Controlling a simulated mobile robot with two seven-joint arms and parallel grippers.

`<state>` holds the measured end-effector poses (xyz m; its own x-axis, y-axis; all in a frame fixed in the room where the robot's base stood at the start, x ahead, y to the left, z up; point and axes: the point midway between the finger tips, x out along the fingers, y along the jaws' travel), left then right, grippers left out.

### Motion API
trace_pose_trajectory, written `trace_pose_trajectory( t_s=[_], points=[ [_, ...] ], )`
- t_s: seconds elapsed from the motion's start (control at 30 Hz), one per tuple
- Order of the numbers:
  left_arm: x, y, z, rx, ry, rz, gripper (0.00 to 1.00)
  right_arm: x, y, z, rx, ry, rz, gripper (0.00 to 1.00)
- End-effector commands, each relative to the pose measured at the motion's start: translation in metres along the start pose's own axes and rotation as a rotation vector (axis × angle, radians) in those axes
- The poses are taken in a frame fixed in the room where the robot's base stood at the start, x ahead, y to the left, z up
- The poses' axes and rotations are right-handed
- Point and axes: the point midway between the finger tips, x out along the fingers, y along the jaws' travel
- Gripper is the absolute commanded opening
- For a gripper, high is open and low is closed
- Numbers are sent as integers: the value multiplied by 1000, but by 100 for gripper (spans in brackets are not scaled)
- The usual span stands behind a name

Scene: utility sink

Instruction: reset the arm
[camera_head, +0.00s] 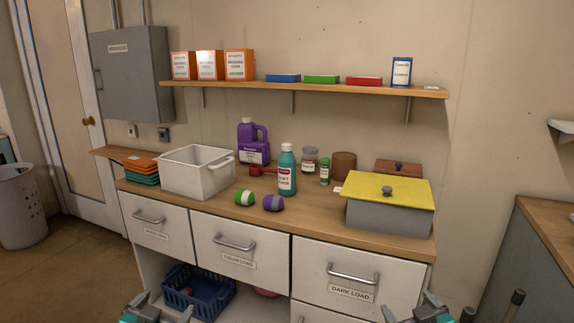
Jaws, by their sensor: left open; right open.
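My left gripper (150,311) shows at the bottom edge, left of the middle, in front of the cabinet and well below the countertop. It is open and holds nothing that I can see. My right gripper (413,311) shows at the bottom edge right of the middle, in front of the cabinet's right side. It is open and appears empty. Both are apart from the objects on the counter. The lower parts of both grippers and most of both arms are outside the picture.
The wooden countertop (300,222) carries a white bin (190,172), a teal bottle (287,172), a purple jug (247,146) and a grey box with a yellow lid (385,218). Drawers with handles (352,274) face me. A blue basket (190,300) sits in the opening below.

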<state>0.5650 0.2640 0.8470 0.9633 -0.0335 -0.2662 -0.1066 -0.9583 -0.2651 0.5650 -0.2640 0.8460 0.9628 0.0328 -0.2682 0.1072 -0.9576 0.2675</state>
Motion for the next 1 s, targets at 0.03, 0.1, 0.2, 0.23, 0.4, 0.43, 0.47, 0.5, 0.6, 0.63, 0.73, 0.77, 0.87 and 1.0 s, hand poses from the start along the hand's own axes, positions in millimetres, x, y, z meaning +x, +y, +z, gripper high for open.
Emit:
trace_pose_trajectory(
  t_s=[0.03, 0.1, 0.2, 0.23, 0.4, 0.43, 0.47, 0.5, 0.6, 0.63, 0.73, 0.77, 0.87, 1.0],
  points=[
    [-21, 22, 27, -16, -41, 33, 100, -21, -22, 27, 17, -40, -33, 94],
    [-49, 47, 54, -39, -85, 69, 100, -48, -48, 54, 41, -84, -69, 94],
    [-92, 80, 88, -75, -149, 116, 100, -91, -80, 88, 77, -147, -116, 94],
    [-104, 88, 97, -87, -167, 128, 100, -104, -88, 97, 89, -166, -128, 94],
    [-168, 123, 130, -144, -256, 176, 100, -168, -124, 129, 147, -253, -177, 94],
    [-177, 127, 133, -152, -267, 181, 100, -176, -127, 132, 154, -265, -182, 94],
    [-184, 130, 136, -159, -277, 186, 100, -184, -131, 135, 161, -275, -186, 94],
    [-192, 134, 138, -166, -287, 191, 100, -192, -134, 138, 168, -285, -191, 94],
    [-204, 139, 142, -179, -305, 198, 100, -204, -140, 142, 181, -302, -198, 94],
    [-206, 140, 143, -180, -307, 199, 100, -206, -140, 142, 183, -304, -199, 94],
    [-208, 141, 143, -182, -310, 200, 100, -208, -141, 143, 185, -307, -200, 94],
    [-208, 141, 143, -182, -310, 200, 100, -208, -141, 143, 184, -307, -200, 94],
    [-208, 141, 143, -181, -310, 200, 100, -207, -141, 143, 184, -307, -200, 94],
    [-208, 141, 143, -181, -310, 200, 88, -207, -141, 143, 184, -307, -200, 83]
  ],
)
